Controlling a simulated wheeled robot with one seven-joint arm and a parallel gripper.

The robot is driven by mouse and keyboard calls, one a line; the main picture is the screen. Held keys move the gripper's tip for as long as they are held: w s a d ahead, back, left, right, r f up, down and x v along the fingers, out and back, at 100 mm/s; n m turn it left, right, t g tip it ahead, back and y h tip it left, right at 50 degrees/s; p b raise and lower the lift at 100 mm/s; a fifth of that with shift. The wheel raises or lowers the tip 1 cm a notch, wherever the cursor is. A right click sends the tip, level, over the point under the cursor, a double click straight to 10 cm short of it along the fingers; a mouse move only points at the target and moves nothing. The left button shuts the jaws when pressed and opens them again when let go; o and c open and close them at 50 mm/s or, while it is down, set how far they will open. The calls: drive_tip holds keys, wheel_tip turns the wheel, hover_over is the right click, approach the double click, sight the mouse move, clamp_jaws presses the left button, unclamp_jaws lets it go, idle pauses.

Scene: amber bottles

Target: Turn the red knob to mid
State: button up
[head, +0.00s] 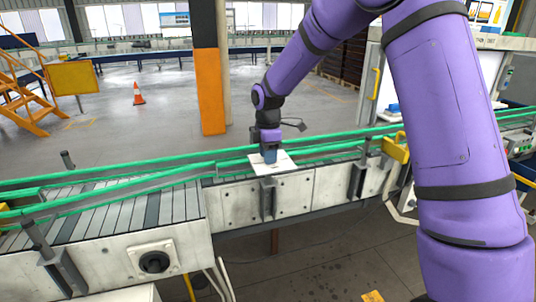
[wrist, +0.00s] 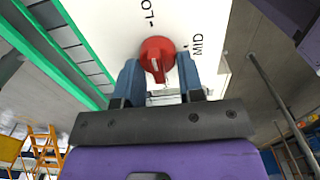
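The red knob (wrist: 157,57) sits on a white panel (wrist: 110,22) in the wrist view. The panel carries printed labels, "LO" above the knob and "MID" to its right. The knob's grip bar runs roughly up and down the picture; I cannot tell which label it points at. My gripper (wrist: 159,68) has its two blue fingers apart, one on each side of the knob's lower part, with visible gaps. In the head view my gripper (head: 270,156) is over the white panel (head: 284,165) on the conveyor's edge, and the knob is hidden there.
Green conveyor rails (head: 120,180) run close beside the panel. A yellow bracket (head: 396,147) stands to its right. A black round fitting (head: 155,262) is on the conveyor's front at left. An orange and black pillar (head: 211,95) rises behind.

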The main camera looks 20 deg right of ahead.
drive_tip(key=shift+c, duration=1.2)
drive_tip(key=m, duration=0.4)
drive_tip(key=shift+w, duration=0.25)
drive_tip(key=m, duration=0.4)
drive_tip(key=shift+w+d+m, duration=0.1)
drive_tip(key=shift+w+m, duration=0.1)
drive_tip(key=shift+m, duration=0.1)
drive_tip(key=m, duration=0.5)
drive_tip(key=shift+w+d, duration=0.1)
drive_tip(key=shift+d, duration=0.1)
drive_tip(key=shift+d+m, duration=0.2)
drive_tip(key=shift+m, duration=1.8)
